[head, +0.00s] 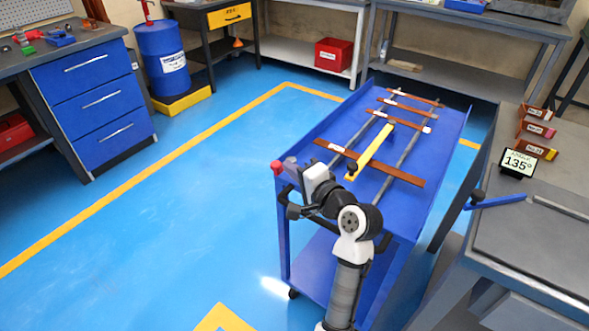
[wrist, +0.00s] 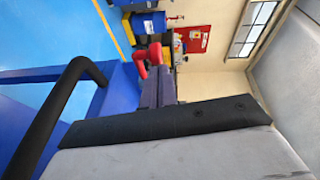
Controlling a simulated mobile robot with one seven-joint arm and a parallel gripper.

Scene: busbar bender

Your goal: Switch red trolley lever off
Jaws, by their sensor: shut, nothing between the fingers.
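The blue trolley (head: 312,219) stands in the middle of the head view. Its red lever (head: 277,168) shows at the near left corner, by the tip of my gripper (head: 291,163). In the wrist view the red lever (wrist: 140,68) lies just beyond the dark fingertips of my gripper (wrist: 160,76). The fingers are shut and hold nothing. They partly cover the lever, and I cannot tell whether they touch it. The trolley's black push handle (wrist: 75,95) curves up at the left of the wrist view.
Copper bars (head: 400,108) and a yellow bar (head: 371,152) lie on the trolley's top. A grey workbench (head: 545,230) with a blue lever (head: 497,202) and an angle display (head: 518,162) stands at right. The blue floor (head: 170,230) left of the trolley is clear.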

